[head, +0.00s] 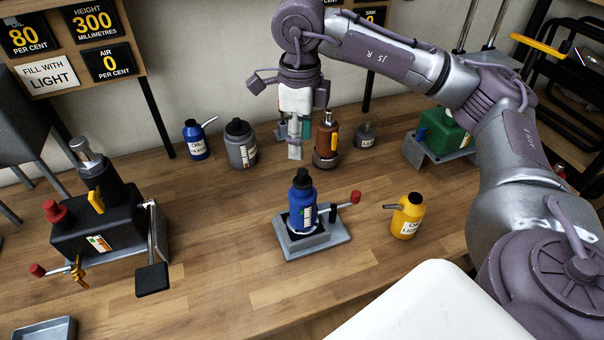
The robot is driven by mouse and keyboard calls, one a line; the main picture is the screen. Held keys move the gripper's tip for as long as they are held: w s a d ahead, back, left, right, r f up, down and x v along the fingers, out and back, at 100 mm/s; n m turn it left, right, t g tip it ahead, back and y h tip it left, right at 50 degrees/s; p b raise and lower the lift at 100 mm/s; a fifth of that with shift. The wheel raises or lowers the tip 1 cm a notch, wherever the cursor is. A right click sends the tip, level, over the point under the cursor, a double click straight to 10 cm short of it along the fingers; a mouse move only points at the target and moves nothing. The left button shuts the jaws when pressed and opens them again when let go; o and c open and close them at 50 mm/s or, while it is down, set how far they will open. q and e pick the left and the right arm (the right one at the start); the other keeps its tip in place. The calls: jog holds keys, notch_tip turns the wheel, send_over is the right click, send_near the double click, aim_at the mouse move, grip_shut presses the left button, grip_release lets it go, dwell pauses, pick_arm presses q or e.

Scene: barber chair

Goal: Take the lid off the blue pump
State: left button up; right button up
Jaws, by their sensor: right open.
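The blue pump (302,207) stands upright on a grey base plate (322,242) in the middle of the wooden bench. Its black lid (303,179) sits on top. A lever with a red knob (355,197) sticks out to the pump's right. My right gripper (295,152) points down, above and behind the lid in the picture, apart from it. It is open with nothing seen between its fingers. My left gripper is not in view.
Behind stand a blue oil can (196,142), a grey bottle (241,148), a brown pump (326,142) and a small grey can (366,136). A yellow oil can (407,216) stands right of the pump, a black machine (97,225) left. The bench is clear between the machine and pump.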

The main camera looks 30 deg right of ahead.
aim_at(301, 171)
notch_tip(301, 171, down, 2)
jog(key=shift+w+f, duration=0.2)
jog(key=shift+f, duration=0.15)
jog(key=shift+s+f+p, duration=0.3)
jog(key=shift+f+p, duration=0.5)
jog(key=shift+p, duration=0.3)
notch_tip(301, 171, down, 2)
jog(key=shift+s+f+p, duration=0.15)
jog(key=shift+f+p, duration=0.1)
jog(key=shift+p, duration=0.25)
jog(key=shift+f, duration=0.55)
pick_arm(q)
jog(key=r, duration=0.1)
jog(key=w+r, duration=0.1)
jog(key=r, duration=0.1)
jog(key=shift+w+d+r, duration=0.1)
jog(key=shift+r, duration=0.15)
pick_arm(e)
grip_shut()
